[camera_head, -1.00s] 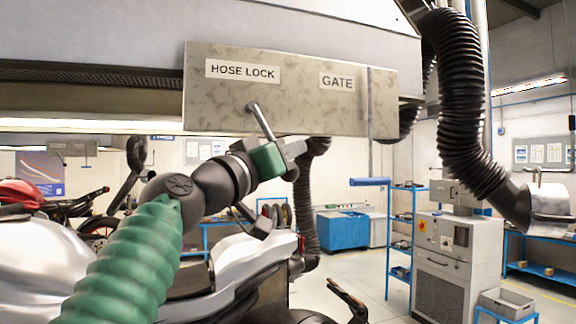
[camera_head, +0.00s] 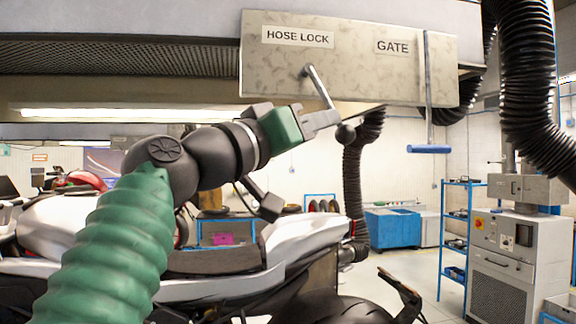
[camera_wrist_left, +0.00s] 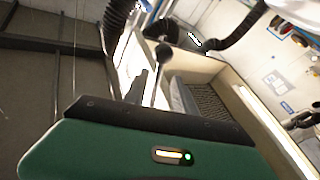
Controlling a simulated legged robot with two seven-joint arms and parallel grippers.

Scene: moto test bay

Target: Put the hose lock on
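The hose lock lever (camera_head: 318,86) is a grey metal rod under the HOSE LOCK label (camera_head: 297,38). It slants down to the right and ends in a dark ball knob (camera_head: 345,134). My left gripper (camera_head: 322,118), with a green housing, is at the lower part of the rod, just above the knob, and overlaps it in the head view. In the left wrist view the knob (camera_wrist_left: 162,48) and rod rise beyond the green housing, near the fingers. The housing hides much of the fingers, so I cannot tell whether they grip the rod. My right gripper is out of view.
A GATE label (camera_head: 393,47) and a long handle with a blue grip (camera_head: 428,149) are at the panel's right. A motorcycle (camera_head: 215,248) stands below my arm. Black ducts (camera_head: 532,90) hang at the right. A grey machine cabinet (camera_head: 515,260) stands lower right.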

